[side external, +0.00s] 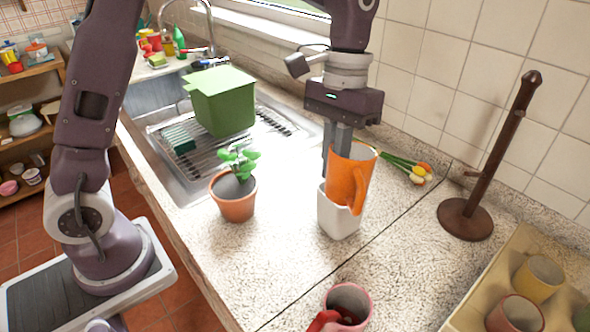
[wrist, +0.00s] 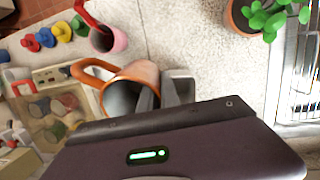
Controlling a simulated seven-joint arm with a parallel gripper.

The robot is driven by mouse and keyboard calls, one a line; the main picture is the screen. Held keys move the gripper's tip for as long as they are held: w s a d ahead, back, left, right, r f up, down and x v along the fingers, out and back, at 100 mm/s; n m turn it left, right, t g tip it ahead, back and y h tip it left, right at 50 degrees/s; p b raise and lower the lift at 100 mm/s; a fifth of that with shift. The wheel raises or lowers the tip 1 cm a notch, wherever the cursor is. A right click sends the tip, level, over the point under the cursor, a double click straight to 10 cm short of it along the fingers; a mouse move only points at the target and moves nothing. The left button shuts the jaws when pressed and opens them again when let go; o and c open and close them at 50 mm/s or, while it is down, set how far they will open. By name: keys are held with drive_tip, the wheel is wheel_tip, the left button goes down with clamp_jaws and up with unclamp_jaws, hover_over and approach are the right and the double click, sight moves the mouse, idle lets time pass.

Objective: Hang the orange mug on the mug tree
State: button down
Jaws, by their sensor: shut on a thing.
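The orange mug (side external: 345,178) is upright with a slight tilt, its handle toward the right front in the side view. My gripper (side external: 334,153) is shut on its rim wall, one finger inside and one outside. The wrist view also shows the mug (wrist: 130,82), with its handle at upper left, and the gripper (wrist: 163,98) at its right side. The mug overlaps a white square pot (side external: 338,222); I cannot tell whether they touch. The dark brown wooden mug tree (side external: 490,160) stands on a round base to the right, apart from the mug. Its pegs are hard to make out.
A potted plant (side external: 235,205) stands left of the white pot. A pink mug (side external: 350,300) sits in front, and a tray (side external: 470,305) with several mugs is at lower right.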

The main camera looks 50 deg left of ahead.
drive_tip(key=w+d+f+n+h, duration=0.1)
drive_tip(key=w+d+f+n, duration=0.1)
drive_tip(key=w, duration=0.4)
drive_tip(key=w+d+f+n+h, duration=0.1)
drive_tip(key=w+d+f+n, duration=0.2)
drive_tip(key=w, duration=0.3)
drive_tip(key=w+d+f+n+t+h, duration=0.1)
drive_tip(key=w+d+f+n, duration=0.2)
drive_tip(key=w+n, duration=0.2)
drive_tip(key=shift+w+f, duration=0.15)
drive_tip(key=shift+w, duration=0.75)
idle(0.4)
drive_tip(key=c, duration=1.5)
unclamp_jaws()
drive_tip(key=shift+a, duration=0.1)
